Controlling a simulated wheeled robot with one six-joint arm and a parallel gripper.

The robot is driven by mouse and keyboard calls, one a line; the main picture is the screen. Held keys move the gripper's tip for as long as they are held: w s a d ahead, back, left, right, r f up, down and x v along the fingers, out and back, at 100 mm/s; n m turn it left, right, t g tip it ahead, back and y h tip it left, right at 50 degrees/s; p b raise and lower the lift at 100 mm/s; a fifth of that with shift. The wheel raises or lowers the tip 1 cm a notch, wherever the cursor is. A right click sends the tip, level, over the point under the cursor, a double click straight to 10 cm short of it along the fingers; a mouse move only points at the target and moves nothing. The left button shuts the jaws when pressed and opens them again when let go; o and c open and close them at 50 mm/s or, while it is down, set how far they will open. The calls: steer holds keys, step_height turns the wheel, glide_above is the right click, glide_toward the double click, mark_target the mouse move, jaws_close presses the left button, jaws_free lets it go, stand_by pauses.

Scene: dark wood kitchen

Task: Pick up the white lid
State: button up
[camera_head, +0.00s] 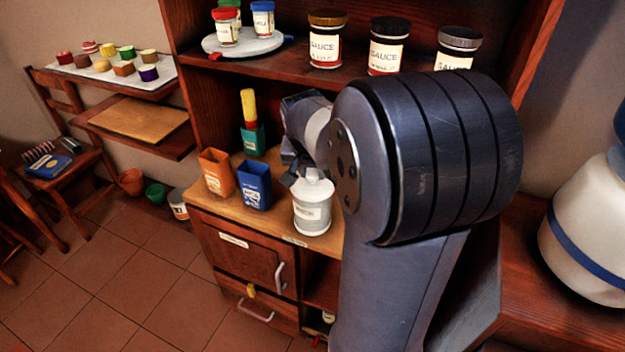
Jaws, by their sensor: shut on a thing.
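The white lid (313,186) with a small knob is on top of a white labelled canister (312,213) on the wooden counter. I see no clear gap between lid and canister. My gripper (300,175) reaches down at the lid from the upper left and is shut on it. My large dark arm link hides the area right of the canister and part of the gripper. The exact finger contact is small and hard to make out.
An orange box (217,172) and a blue box (254,186) stand close left of the canister. A green holder (253,140) stands behind. Sauce jars (327,40) and a round white tray (268,46) sit on the shelf above.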

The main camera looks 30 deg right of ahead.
mark_target(312, 174)
steer(key=shift+c, duration=1.4)
step_height(312, 174, up, 8)
steer(key=p, duration=0.8)
steer(key=shift+f+b, duration=2.4)
steer(key=shift+f, duration=0.9)
steer(key=shift+f+b, duration=0.15)
steer(key=shift+b, duration=0.15)
steer(key=o, duration=1.6)
